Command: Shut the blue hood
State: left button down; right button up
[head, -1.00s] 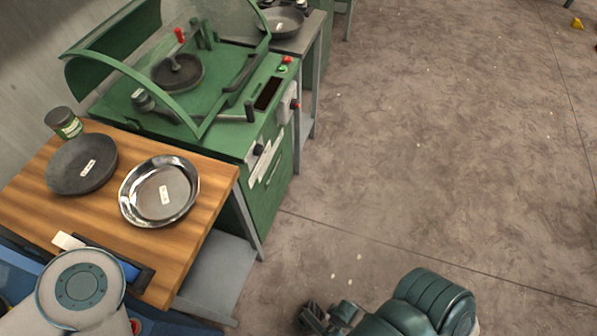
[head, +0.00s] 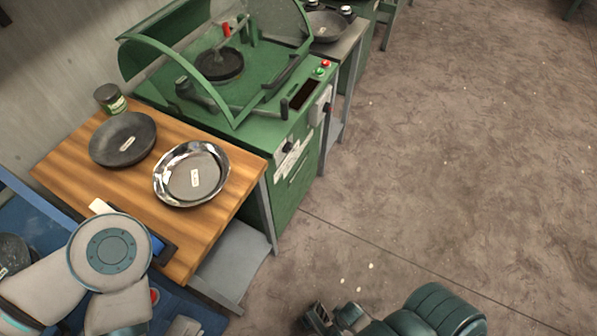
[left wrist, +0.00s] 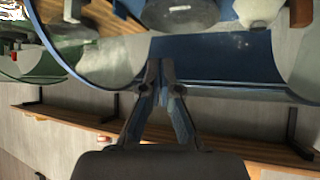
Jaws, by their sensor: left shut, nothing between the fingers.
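In the left wrist view, a curved blue rim (left wrist: 72,68) with a clear panel, seemingly the blue hood, arcs behind my left gripper (left wrist: 161,66). The gripper's fingers are together and empty. They overlap the rim in the picture; I cannot tell whether they touch it. The blue machine surface (left wrist: 225,58) lies beyond. In the head view, blue machine parts (head: 42,222) show at the lower left, partly behind my left arm, which hides the left gripper. My right gripper (head: 318,317) is at the bottom edge, partly cut off, its opening unclear.
A wooden table (head: 75,160) holds a dark pan (head: 123,138), a shiny bowl (head: 191,173) and a green jar (head: 111,99). A green machine with a raised green-rimmed hood (head: 190,68) stands behind it. The floor (head: 450,150) at right is clear.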

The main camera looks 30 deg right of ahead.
pick_arm(q)
jog(key=r, duration=0.5)
jog(key=shift+d+r+b, duration=0.1)
jog(key=shift+d+b, duration=0.2)
jog(key=shift+a, duration=0.15)
